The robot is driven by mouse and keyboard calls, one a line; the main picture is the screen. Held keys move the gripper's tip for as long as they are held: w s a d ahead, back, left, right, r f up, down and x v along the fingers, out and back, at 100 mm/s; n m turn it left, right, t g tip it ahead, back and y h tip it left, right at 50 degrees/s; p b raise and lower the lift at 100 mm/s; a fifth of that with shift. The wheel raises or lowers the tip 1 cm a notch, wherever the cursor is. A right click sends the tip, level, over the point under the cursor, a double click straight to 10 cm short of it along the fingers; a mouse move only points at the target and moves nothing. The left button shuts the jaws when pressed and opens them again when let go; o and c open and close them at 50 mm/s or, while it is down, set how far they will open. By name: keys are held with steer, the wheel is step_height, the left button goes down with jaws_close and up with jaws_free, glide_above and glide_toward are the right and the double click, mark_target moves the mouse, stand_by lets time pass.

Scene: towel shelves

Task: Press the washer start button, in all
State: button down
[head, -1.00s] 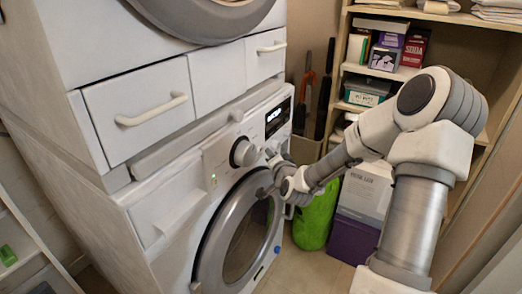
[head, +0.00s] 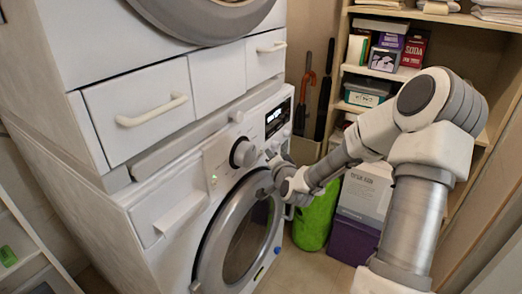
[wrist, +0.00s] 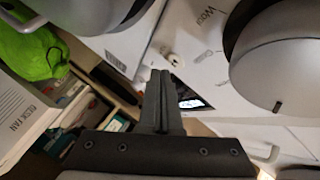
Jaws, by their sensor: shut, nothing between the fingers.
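The white front-loading washer (head: 140,222) stands at the lower left, with a grey-rimmed round door that looks shut. Its control panel has a round dial (head: 243,153) and a dark display (head: 278,117), which is lit in the wrist view (wrist: 190,103). A small pale round button (wrist: 174,60) shows on the panel between the door rim and the display. My gripper (wrist: 160,73) is shut and empty, its fingertips close beside this button in the picture. I cannot tell whether they touch it.
A second white machine with drawers (head: 138,112) sits above the washer. A green bag (head: 316,218) and a white and purple box (head: 358,210) stand on the floor right of the washer. Shelves (head: 402,74) with boxes and towels are behind my arm.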

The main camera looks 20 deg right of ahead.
stand_by(0.8)
steer(key=shift+w+a, duration=0.25)
steer(key=shift+w, duration=0.1)
